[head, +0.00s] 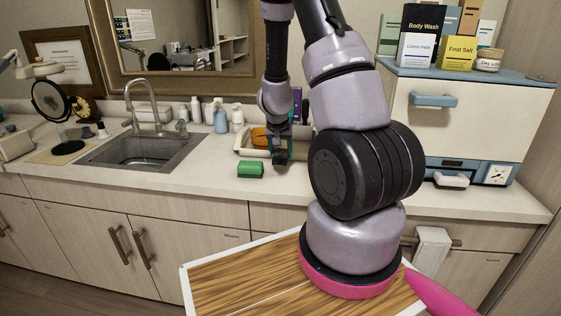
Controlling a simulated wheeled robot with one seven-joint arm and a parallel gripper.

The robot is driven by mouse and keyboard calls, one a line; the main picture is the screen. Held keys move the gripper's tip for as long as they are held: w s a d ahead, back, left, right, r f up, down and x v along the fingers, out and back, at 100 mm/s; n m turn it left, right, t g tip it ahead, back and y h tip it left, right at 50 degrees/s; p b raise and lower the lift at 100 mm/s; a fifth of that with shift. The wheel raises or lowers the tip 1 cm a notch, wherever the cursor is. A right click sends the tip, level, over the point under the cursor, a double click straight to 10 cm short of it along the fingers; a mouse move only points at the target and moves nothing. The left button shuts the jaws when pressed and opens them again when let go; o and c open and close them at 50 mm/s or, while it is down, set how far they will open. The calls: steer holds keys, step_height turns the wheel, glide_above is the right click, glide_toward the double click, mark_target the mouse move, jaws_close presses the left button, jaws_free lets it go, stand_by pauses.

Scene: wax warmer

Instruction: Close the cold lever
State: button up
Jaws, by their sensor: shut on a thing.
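The sink faucet (148,107) stands behind the basin at the left in the head view, with its spout arched upward. A small metal lever (181,127) stands to the right of the spout. Another lever (127,123) shows to its left. No hot or cold mark is legible, and I cannot tell how far either lever is turned. My gripper (280,158) points down over the counter, well to the right of the faucet and apart from both levers. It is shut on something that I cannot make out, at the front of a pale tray.
The pale tray (243,152) holds an orange item. A green block (250,170) lies before it. Several bottles (221,120) stand between tray and faucet. The sink basin (140,150) is empty. A round mirror (52,105) is at left, a blue-topped cabinet (480,115) at right.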

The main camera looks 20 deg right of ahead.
mark_target(281, 160)
steer(key=shift+f, duration=1.75)
steer(key=o, duration=1.2)
steer(key=shift+f, duration=0.1)
